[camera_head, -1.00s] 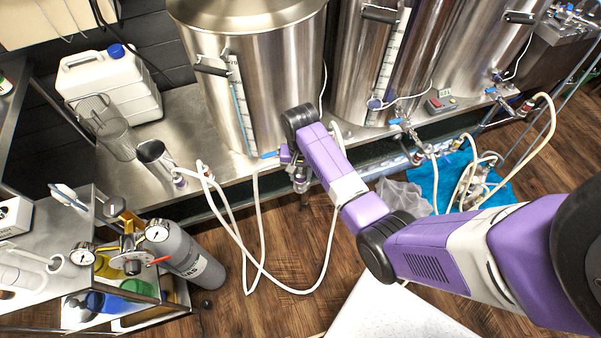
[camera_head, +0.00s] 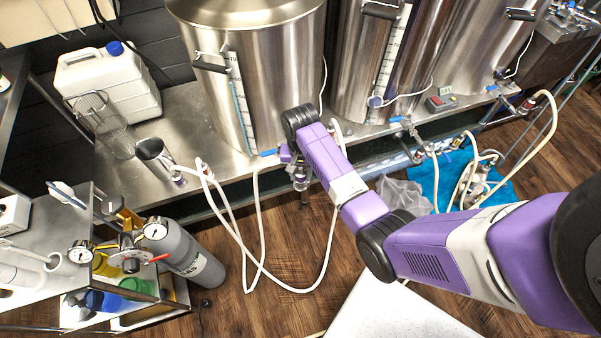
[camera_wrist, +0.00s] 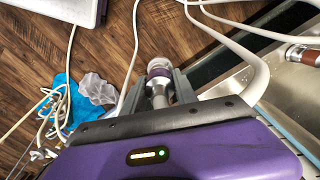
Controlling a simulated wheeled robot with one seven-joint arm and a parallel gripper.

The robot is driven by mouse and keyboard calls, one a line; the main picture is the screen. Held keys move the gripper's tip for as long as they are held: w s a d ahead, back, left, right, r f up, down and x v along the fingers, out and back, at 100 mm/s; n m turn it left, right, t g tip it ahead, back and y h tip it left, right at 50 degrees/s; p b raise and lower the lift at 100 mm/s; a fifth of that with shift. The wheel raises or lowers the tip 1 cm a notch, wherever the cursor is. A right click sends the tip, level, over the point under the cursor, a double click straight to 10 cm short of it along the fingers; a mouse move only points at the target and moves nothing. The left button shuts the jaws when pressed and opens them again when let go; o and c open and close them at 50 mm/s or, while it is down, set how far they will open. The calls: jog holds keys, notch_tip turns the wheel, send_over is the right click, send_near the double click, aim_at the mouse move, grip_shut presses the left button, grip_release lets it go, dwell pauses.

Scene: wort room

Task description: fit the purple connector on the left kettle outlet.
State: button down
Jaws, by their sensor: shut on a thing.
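The left kettle (camera_head: 275,80) is a tall steel vessel on the bench. Its outlet has a blue valve handle (camera_head: 268,153) low on its front. My gripper (camera_head: 298,172) is beside this outlet, partly hidden by my arm. In the wrist view my gripper (camera_wrist: 160,88) is shut on the purple connector (camera_wrist: 159,70), a metal fitting with a purple band between the two fingers. A pale hose appears to run near it. I cannot tell whether the connector touches or sits on the outlet; the outlet is not clear in the wrist view.
Another hose-end fitting (camera_wrist: 303,55) lies on the steel bench. Pale hoses (camera_head: 255,240) loop from the bench to the floor. A gas cylinder (camera_head: 195,258) and a cart stand at left. A white canister (camera_head: 110,85) is on the bench. A blue cloth (camera_head: 450,175) lies on the floor at right.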

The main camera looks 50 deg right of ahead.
jog(key=shift+f+b, duration=0.45)
jog(key=shift+f, duration=0.25)
jog(key=c, duration=0.9)
grip_release()
jog(key=shift+r, duration=0.1)
jog(key=shift+r, duration=3.8)
